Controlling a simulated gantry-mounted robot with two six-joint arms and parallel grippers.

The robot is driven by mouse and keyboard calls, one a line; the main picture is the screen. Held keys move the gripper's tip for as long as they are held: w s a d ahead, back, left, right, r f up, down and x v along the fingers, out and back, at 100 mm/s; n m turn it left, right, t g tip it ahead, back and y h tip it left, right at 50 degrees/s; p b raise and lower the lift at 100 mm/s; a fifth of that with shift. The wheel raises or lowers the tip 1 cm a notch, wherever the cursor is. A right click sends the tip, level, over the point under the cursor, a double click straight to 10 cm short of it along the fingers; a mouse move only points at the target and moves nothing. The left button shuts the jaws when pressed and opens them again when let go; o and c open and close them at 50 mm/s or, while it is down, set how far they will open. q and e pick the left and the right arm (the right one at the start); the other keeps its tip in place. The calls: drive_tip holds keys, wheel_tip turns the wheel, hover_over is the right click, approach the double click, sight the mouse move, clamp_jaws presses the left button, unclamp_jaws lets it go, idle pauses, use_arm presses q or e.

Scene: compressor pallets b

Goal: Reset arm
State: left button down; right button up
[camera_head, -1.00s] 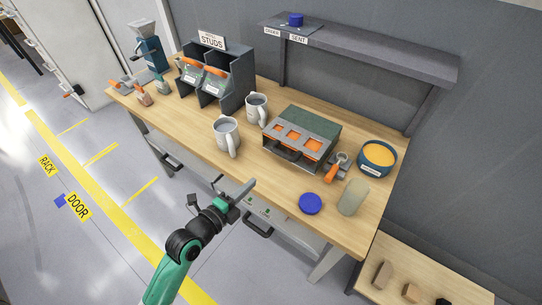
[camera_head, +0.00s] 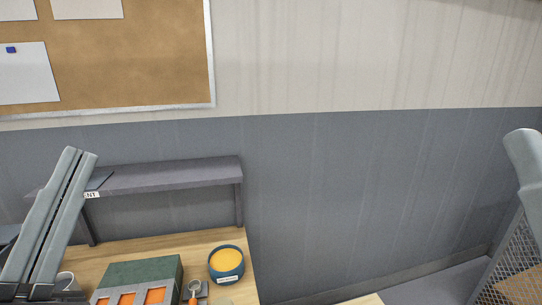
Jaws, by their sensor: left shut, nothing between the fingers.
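My left gripper (camera_head: 80,155) reaches up from the lower left in the head view. Its two long grey fingers lie side by side, shut and empty. It is in front of the wall shelf's left end and clear of the objects on the bench. At the right edge, a pale grey piece (camera_head: 524,160) is cut off by the frame. It looks like a finger of my right gripper, but its jaw state does not show.
The bench below holds a green box with orange windows (camera_head: 140,275), a bowl of orange content (camera_head: 226,262) and an orange-handled tool (camera_head: 194,292). A grey shelf (camera_head: 170,175) and corkboard (camera_head: 140,60) are on the wall. A wire mesh (camera_head: 508,250) stands lower right.

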use_arm(q)
wheel_tip(320, 180, up, 36)
drive_tip(key=s+a+n+y+p, duration=0.1)
drive_tip(key=n+p, duration=1.1)
drive_tip(key=p, duration=2.1)
drive_tip(key=shift+s+f+y, duration=0.2)
drive_tip(key=shift+s+y, duration=0.2)
drive_tip(key=shift+s, duration=0.35)
